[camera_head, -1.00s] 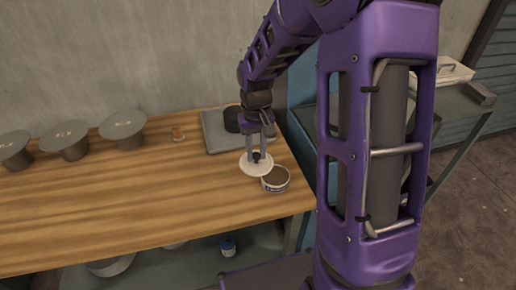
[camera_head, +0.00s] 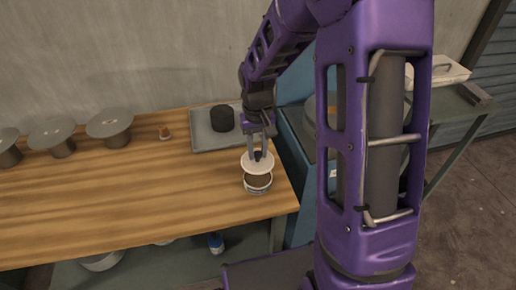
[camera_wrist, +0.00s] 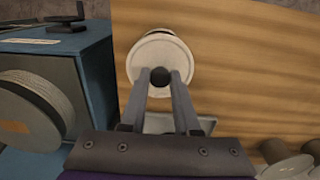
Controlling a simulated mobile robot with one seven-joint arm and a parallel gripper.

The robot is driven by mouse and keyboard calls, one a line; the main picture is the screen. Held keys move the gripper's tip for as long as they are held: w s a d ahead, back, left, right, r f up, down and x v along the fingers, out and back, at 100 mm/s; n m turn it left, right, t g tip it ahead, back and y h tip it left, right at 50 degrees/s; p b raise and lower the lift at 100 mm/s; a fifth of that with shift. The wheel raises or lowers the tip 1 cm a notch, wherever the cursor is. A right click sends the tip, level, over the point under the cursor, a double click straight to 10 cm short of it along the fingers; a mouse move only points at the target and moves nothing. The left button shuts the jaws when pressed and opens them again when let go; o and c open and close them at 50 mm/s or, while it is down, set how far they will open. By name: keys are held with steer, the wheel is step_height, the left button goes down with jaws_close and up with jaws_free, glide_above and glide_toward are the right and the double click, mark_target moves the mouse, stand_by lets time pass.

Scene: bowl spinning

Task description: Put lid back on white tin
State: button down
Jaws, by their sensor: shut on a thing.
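The white lid (camera_head: 257,161) is a round disc with a dark knob, and my gripper (camera_head: 257,150) is shut on that knob. The white tin (camera_head: 257,184) stands on the wooden table near its right front corner. In the head view the lid is over the back part of the tin, and part of the dark opening shows in front of it. I cannot tell whether they touch. In the wrist view the lid (camera_wrist: 158,55) hides most of the tin, with a pale rim showing at the far edge.
A grey tray (camera_head: 205,142) with a black cylinder (camera_head: 222,118) lies behind the tin. A blue cabinet (camera_wrist: 98,75) adjoins the table's right side. The table's middle is clear.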

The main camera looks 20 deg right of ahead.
mark_target(258, 160)
steer(key=shift+f+b, duration=1.85)
steer(key=shift+f, duration=1.05)
steer(key=shift+f, duration=0.15)
steer(key=shift+c, duration=0.4)
jaws_free()
steer(key=shift+r+p, duration=2.1)
steer(key=shift+r, duration=1.45)
